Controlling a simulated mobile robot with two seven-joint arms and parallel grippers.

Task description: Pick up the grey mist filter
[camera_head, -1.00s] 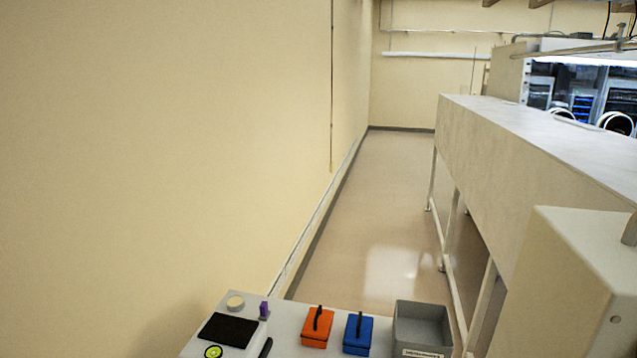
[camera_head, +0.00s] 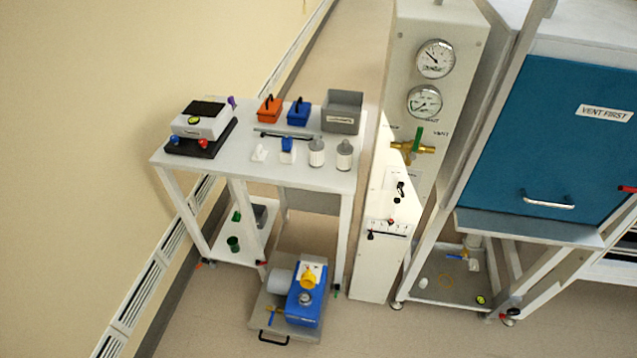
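Two white-and-grey canisters, a left one (camera_head: 316,153) and a right one (camera_head: 344,155), stand upright side by side near the front right of the white table (camera_head: 215,160). Either may be the grey mist filter; I cannot tell which at this size. A pump (camera_head: 303,300) with a blue body and a yellow part on top sits on a low base on the floor in front of the table. Neither of my grippers is in view.
The table also holds an orange box (camera_head: 270,110), a blue box (camera_head: 299,114), a grey bin (camera_head: 342,112) and a white-and-black device (camera_head: 203,120). A tall gauge panel (camera_head: 414,150) and a blue-doored cabinet (camera_head: 550,150) stand to the right. Floor is clear at the front.

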